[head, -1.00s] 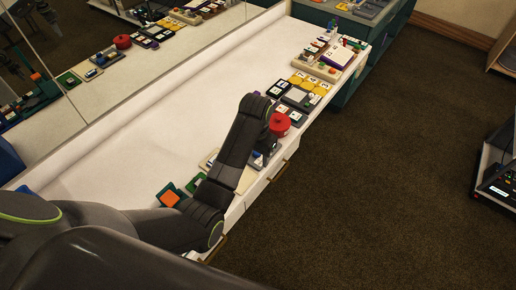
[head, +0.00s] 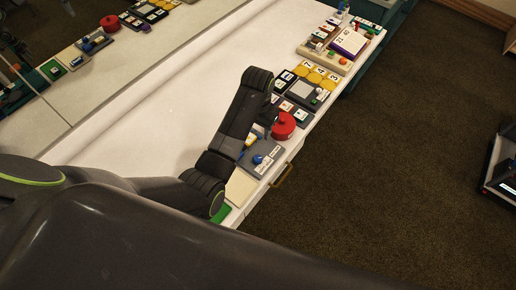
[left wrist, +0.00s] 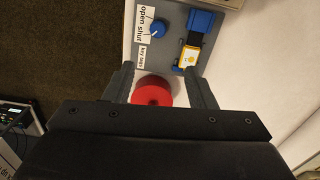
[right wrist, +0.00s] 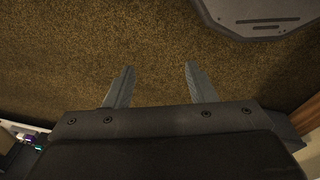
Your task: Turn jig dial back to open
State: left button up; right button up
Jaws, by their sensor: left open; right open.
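The jig is a grey plate (head: 272,149) near the counter's front edge. It carries a blue dial (head: 257,159), which also shows in the left wrist view (left wrist: 158,28) beside a white "open shut" label (left wrist: 144,22). A pale mark on the dial seems to point toward the "shut" end. A yellow piece (left wrist: 189,56) sits in a blue clamp (left wrist: 200,22) on the plate. My left gripper (left wrist: 158,70) is open and empty, its fingertips near the plate's edge, apart from the dial. My right gripper (right wrist: 158,68) is open and empty above carpet.
A red round object (head: 283,126) stands beside the jig and shows between my left fingers in their view (left wrist: 152,92). Dark and yellow tiles (head: 315,77) lie farther along the counter (head: 175,105). Its back part is clear. A mirror stands behind it.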

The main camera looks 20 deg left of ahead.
pick_arm(q)
notch_tip(320, 180, down, 5)
jog(key=s, duration=0.1)
send_over(258, 158)
notch_tip(258, 158, down, 6)
jog(key=shift+r+p, duration=0.15)
jog(key=shift+p, duration=0.15)
notch_tip(258, 158, down, 4)
jog(key=shift+f+b, duration=0.1)
jog(key=shift+b, duration=0.25)
jog(key=shift+f, duration=0.45)
pick_arm(e)
jog(key=shift+s+d, duration=0.15)
jog(key=shift+s, duration=0.4)
jog(key=shift+s+d, duration=0.15)
jog(key=shift+s, duration=0.35)
jog(key=shift+d, duration=0.2)
pick_arm(q)
jog(key=shift+c, duration=0.8)
jog(key=c, duration=0.8)
pick_arm(e)
jog(key=shift+d, duration=0.1)
